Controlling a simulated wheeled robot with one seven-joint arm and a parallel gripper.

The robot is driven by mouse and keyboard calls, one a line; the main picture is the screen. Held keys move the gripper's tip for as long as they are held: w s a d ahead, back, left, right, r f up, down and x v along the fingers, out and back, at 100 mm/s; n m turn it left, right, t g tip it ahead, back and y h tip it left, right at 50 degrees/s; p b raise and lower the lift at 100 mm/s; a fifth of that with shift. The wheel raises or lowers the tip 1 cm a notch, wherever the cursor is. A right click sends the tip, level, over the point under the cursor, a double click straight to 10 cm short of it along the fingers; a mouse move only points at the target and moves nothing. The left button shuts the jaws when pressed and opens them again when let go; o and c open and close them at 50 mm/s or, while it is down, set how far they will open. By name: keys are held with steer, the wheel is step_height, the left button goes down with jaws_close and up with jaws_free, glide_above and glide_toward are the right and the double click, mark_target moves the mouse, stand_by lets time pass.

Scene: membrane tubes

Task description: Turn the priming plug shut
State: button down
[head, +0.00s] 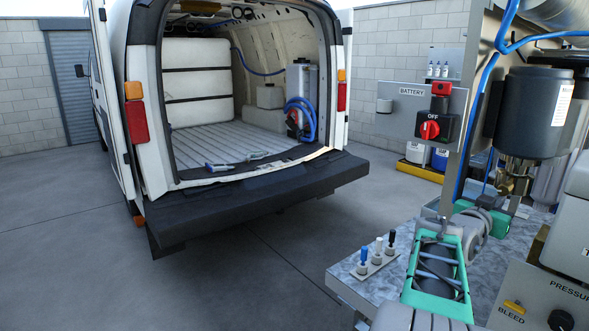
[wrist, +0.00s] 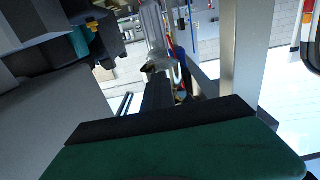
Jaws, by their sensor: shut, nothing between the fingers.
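The pump (head: 529,110) with its dark motor housing stands at the upper right of the head view, with brass fittings (head: 514,176) under it. I cannot pick out the priming plug with certainty among these fittings. My arm reaches up from the bottom of the head view towards them, and its far end is partly hidden beside the post. In the wrist view my gripper (wrist: 158,85) is shut and empty, with its dark fingers ahead of the green wrist body. No contact between the fingers and a fitting can be made out.
A metal post (head: 475,90) with a blue hose stands left of the pump. A battery switch panel (head: 420,108) reads OFF. A control panel (head: 545,305) with a yellow bleed lever is at the lower right. The bench (head: 350,285) carries three small coloured-top items. An open van (head: 235,110) stands left.

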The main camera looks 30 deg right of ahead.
steer(key=shift+w+a+r+b, duration=0.1)
steer(key=shift+w+r+b, duration=0.4)
steer(key=shift+b, duration=0.7)
steer(key=shift+r+b, duration=0.25)
steer(key=shift+b, duration=0.05)
steer(key=shift+w+a+f+b, duration=0.1)
steer(key=shift+w+f+b, duration=0.1)
steer(key=shift+f+b, duration=0.45)
steer(key=a+b, duration=0.1)
steer(key=a, duration=0.1)
steer(key=a+b, duration=0.1)
steer(key=a, duration=0.1)
steer(key=s+a+b, duration=0.1)
steer(key=b, duration=0.1)
steer(key=shift+a+f, duration=0.25)
steer(key=shift+a, duration=0.15)
